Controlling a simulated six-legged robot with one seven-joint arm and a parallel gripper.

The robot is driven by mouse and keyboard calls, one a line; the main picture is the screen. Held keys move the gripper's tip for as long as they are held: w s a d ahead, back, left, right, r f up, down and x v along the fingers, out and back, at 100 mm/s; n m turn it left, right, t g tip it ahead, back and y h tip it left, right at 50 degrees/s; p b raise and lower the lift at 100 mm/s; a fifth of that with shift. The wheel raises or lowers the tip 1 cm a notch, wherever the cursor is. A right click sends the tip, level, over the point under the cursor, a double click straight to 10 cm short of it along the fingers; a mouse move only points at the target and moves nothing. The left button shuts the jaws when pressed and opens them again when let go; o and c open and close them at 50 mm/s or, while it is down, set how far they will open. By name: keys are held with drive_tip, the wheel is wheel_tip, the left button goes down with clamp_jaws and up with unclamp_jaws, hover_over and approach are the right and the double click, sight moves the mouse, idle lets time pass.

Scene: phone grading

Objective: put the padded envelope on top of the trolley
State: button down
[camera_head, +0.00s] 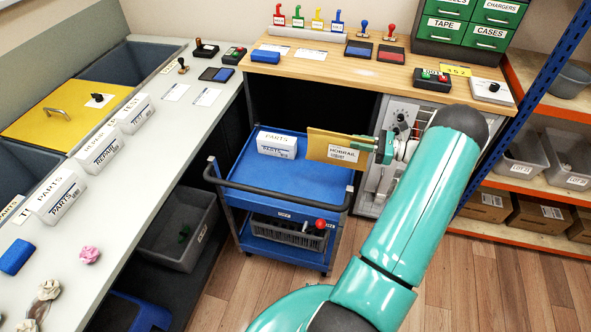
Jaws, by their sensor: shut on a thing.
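The padded envelope (327,147) is yellow-brown with a white label that reads "MOBITRAIL" or similar. My gripper (376,147) is shut on its right edge and holds it up on edge. In the picture the envelope lies over the right back part of the blue trolley (270,172). I cannot tell how high it is above the top. The trolley's top tray is blue with a dark handle rail along the front. A white box marked "PARTS" (277,145) stands on its back left. The trolley's top right back corner is hidden behind the envelope and gripper.
The trolley's lower shelf holds a grey basket (288,231) and a red knob-like thing (320,224). A wooden bench (330,66) with stamps stands behind. A grey counter (125,175) with labelled boxes runs along the left. Shelving with bins (520,157) is at right. The tray's middle and front look bare.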

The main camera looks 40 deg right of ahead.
hover_over(315, 162)
drive_tip(key=s+d, duration=0.3)
drive_tip(key=d, duration=0.1)
drive_tip(key=f, duration=0.4)
drive_tip(key=shift+w+a+f, duration=0.15)
drive_tip(key=shift+a+f, duration=0.1)
drive_tip(key=shift+f, duration=0.1)
drive_tip(key=w+f, duration=0.1)
drive_tip(key=w+a+f, duration=0.1)
drive_tip(key=f, duration=0.1)
drive_tip(key=w+a+f, duration=0.1)
drive_tip(key=shift+f, duration=0.15)
drive_tip(key=shift+w+f, duration=0.1)
drive_tip(key=shift+f, duration=0.15)
drive_tip(key=shift+w+a+f, duration=0.15)
drive_tip(key=shift+f, duration=0.75)
drive_tip(key=shift+w+a+f, duration=0.1)
drive_tip(key=shift+f, duration=1)
drive_tip(key=c, duration=1.3)
unclamp_jaws()
